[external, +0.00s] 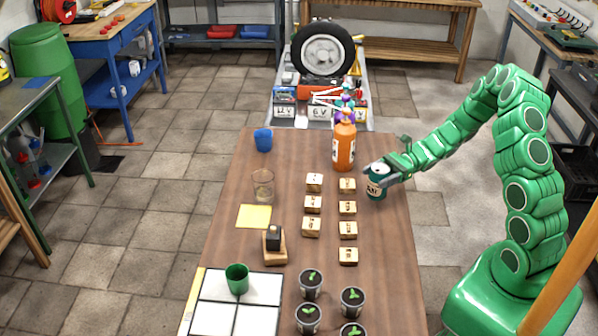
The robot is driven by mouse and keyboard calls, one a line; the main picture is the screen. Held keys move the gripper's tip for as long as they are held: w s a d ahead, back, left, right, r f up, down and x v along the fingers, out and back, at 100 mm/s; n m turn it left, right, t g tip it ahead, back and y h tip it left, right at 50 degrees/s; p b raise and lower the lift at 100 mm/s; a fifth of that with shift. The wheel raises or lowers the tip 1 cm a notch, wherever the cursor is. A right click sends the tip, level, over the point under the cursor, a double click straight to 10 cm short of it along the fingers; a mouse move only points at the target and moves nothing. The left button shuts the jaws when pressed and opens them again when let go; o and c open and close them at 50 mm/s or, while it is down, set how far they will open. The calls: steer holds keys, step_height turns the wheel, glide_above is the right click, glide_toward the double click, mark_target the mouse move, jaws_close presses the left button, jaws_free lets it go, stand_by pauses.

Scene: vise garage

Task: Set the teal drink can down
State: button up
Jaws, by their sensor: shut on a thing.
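The teal drink can (376,188) is upright near the right edge of the brown table (365,270), with a pale label on its side. My gripper (381,172) reaches in from the right and is shut on the can near its top. The fingers hide part of the can's upper side. I cannot tell whether the can's base touches the table or is slightly above it.
An orange bottle (344,147) stands just behind and left of the can. Wooden blocks (347,208) stand in two columns to its left. Potted seedlings (352,298) are at the front. The table's right strip in front of the can is clear.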

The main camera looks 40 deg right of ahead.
mark_target(370, 187)
steer(key=shift+f, duration=1.55)
steer(key=shift+f, duration=0.15)
steer(key=o, duration=1.3)
steer(key=shift+c, duration=0.2)
